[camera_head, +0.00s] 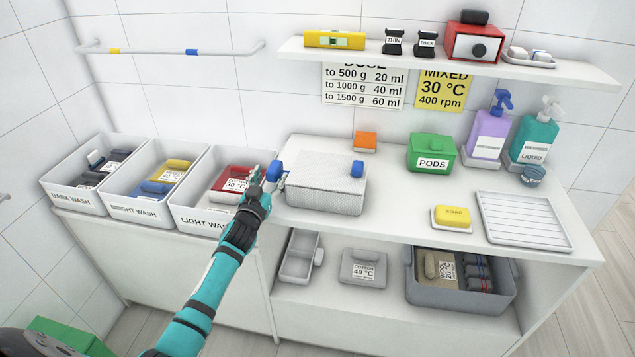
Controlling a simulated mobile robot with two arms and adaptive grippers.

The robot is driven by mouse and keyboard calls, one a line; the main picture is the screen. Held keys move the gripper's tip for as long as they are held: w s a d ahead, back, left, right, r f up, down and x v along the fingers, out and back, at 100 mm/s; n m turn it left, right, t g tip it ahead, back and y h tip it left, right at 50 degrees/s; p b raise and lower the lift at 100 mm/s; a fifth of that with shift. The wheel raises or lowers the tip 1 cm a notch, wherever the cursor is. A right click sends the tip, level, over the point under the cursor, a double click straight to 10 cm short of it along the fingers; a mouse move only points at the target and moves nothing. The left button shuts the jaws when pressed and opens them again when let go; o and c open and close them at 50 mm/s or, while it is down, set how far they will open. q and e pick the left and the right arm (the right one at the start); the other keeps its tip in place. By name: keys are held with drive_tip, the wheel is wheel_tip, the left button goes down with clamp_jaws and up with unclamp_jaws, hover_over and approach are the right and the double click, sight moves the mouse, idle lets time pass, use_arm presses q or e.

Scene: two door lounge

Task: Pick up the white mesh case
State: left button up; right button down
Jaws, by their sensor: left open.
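The white mesh case (325,185) stands on the counter, left of its middle. It is a box with a textured mesh surface and a blue piece near its top right. Another blue piece (273,171) shows at its left end, partly behind my gripper. My left gripper (264,185) is open beside the left end of the case, close to that blue piece. I cannot tell whether it touches it. My right gripper is not in view.
Three wash bins (196,213) stand left of the case. An orange block (365,142) lies behind it. A green pods box (431,153), pump bottles, a soap dish and a ribbed tray (525,221) stand to the right. A wall shelf (450,65) hangs above. Counter before the soap is clear.

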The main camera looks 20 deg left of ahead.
use_arm(q)
drive_tip(key=shift+c, duration=0.3)
clamp_jaws()
drive_tip(key=shift+r, duration=0.1)
